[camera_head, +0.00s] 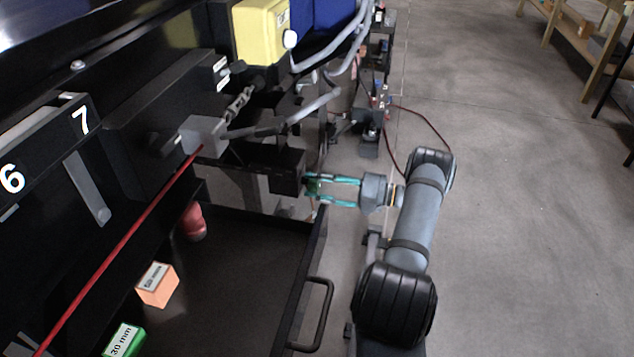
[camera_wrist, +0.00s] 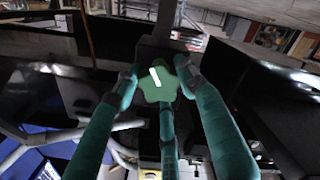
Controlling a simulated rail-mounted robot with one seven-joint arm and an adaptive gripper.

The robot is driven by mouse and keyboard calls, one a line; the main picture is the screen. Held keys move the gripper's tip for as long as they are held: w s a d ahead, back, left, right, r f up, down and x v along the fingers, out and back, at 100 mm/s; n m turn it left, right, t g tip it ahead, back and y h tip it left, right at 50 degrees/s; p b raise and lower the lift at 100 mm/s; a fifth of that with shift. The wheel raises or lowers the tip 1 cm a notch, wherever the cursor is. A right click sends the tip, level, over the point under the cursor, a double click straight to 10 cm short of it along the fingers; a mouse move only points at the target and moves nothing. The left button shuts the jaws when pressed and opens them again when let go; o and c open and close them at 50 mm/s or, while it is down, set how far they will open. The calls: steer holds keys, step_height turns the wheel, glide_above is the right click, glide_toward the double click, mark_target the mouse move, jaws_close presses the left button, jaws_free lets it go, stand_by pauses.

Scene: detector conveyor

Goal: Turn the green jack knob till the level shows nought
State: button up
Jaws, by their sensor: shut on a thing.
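The green jack knob (camera_wrist: 158,84) has a white bar mark on its face, tilted a little from upright in the wrist view. In the head view the knob (camera_head: 312,186) is small and partly hidden between the fingertips, at the end of a dark block (camera_head: 287,172). My gripper (camera_head: 314,187) reaches in from the right with teal fingers shut on the knob. In the wrist view my gripper (camera_wrist: 157,82) has its fingers around the knob's sides. I cannot make out a level reading in either view.
A black tray (camera_head: 255,285) with a handle holds an orange block (camera_head: 157,285) and a green block marked 30 mm (camera_head: 124,340). A red rod (camera_head: 125,245) runs diagonally at left. A yellow box (camera_head: 262,30) and grey hoses sit above.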

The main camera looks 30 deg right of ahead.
steer(key=shift+a+m, duration=0.3)
stand_by(0.4)
steer(key=o, duration=1.1)
steer(key=shift+s+r, duration=0.1)
steer(key=shift+s, duration=0.05)
steer(key=shift+o, duration=0.2)
steer(key=shift+d, duration=0.1)
steer(key=shift+s+d, duration=0.25)
steer(key=shift+d, duration=0.15)
steer(key=v, duration=1.1)
steer(key=shift+w, duration=0.1)
